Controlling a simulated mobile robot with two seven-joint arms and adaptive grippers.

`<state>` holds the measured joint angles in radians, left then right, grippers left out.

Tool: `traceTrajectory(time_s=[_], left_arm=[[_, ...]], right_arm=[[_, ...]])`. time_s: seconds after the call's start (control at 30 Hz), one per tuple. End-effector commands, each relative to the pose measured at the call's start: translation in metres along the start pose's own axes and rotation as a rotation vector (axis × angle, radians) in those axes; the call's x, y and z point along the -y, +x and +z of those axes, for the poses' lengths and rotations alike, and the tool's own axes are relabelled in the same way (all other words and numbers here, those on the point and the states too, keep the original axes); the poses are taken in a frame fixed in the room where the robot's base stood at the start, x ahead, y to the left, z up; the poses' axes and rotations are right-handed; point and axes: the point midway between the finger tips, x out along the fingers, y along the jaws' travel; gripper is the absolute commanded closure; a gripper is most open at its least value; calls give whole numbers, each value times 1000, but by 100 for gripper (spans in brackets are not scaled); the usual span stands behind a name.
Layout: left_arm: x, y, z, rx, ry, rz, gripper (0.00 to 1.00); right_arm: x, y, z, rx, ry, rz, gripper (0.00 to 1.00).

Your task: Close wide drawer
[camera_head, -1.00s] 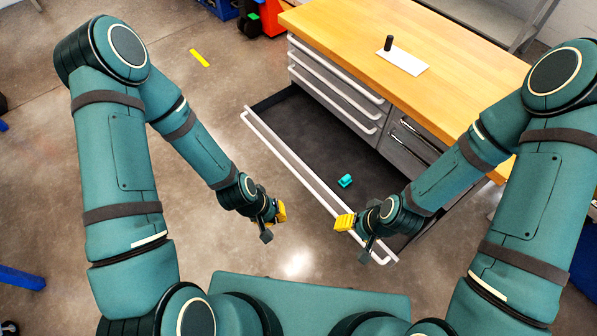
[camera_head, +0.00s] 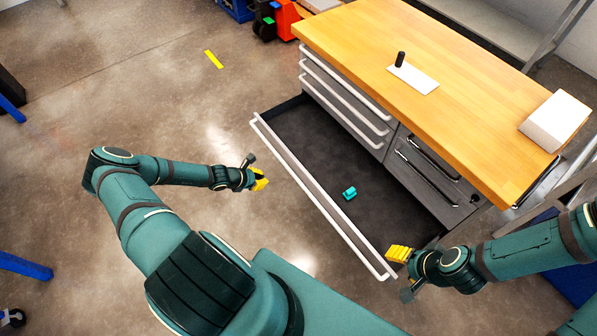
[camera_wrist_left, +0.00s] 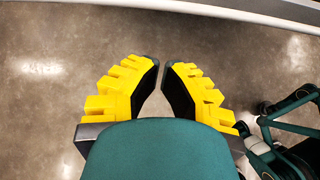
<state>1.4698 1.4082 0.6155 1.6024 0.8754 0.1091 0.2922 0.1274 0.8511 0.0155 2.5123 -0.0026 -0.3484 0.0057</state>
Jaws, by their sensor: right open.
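The wide drawer (camera_head: 312,192) is pulled far out from the bottom of the grey cabinet, with its long white handle along the front. A small teal object (camera_head: 349,193) lies on its dark floor. My left gripper (camera_head: 261,180) is in front of the drawer's left part, apart from the handle. In the left wrist view its yellow fingers (camera_wrist_left: 160,85) are spread with bare floor between them, and the pale drawer front crosses the top. My right gripper (camera_head: 398,254) is open near the right end of the drawer front; whether it touches is unclear.
The wooden worktop (camera_head: 440,110) carries a white plate with a black peg (camera_head: 400,59) and a white box (camera_head: 555,121). Narrower closed drawers (camera_head: 345,95) sit above the wide one. Floor left of the drawer is clear.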

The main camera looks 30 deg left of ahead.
Motion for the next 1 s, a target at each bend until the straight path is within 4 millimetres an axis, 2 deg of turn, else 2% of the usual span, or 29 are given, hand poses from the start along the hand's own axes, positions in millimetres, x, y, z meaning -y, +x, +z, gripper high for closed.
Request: traceTrajectory(time_s=[0.13, 0.27, 0.7, 1.0], left_arm=[[-12, -4, -11, 12, -63, 37, 100], [-13, 8, -11, 13, -64, 36, 100], [-14, 92, -12, 11, -59, 33, 100], [-18, 123, 8, 11, -58, 35, 100]], right_arm=[[0, 0, 0, 1, 0, 0, 41], [-1, 4, 0, -1, -1, 0, 41], [-12, 32, -3, -14, -2, 1, 41], [-16, 42, -5, -21, -3, 1, 41]])
